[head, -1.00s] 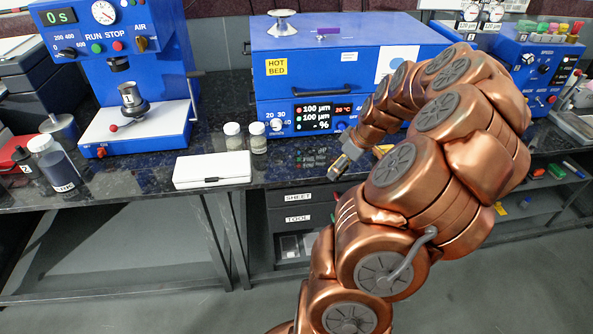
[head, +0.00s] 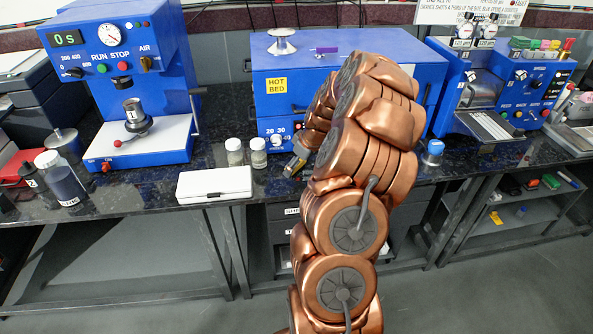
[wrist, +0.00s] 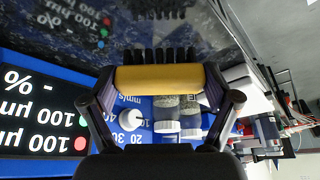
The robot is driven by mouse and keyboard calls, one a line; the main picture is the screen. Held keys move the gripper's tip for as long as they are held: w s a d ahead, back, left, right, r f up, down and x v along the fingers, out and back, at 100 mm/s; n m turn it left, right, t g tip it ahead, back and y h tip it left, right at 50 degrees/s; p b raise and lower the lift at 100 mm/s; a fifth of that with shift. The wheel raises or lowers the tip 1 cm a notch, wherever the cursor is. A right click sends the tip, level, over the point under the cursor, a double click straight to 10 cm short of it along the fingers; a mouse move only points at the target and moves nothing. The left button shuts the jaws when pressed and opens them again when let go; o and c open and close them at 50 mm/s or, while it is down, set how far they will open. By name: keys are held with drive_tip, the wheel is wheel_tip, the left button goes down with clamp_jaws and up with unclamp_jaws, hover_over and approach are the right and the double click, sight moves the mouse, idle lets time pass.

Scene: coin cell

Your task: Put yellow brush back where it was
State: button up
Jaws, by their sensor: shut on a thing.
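The yellow brush (wrist: 160,77) is held across my gripper (wrist: 160,84) in the wrist view, with its black bristles toward the top of the picture. Both fingers close on its ends. In the head view my gripper (head: 298,162) is small, above the bench in front of the blue hot bed (head: 290,95) and just right of two small vials. The brush cannot be made out clearly there, and my arm covers much of the hot bed's front.
Two white-capped vials (head: 246,152) and a white case (head: 214,184) stand on the dark bench left of my gripper. A blue press (head: 125,85) is at the left. A blue-capped jar (head: 432,153) and a blue coating machine (head: 500,85) are at the right.

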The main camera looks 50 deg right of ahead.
sight(300, 167)
drive_tip(key=shift+f+p, duration=0.75)
drive_tip(key=shift+f, duration=1)
drive_tip(key=shift+f, duration=0.2)
drive_tip(key=o, duration=1)
drive_tip(key=shift+c, duration=0.2)
drive_tip(key=shift+r, duration=0.2)
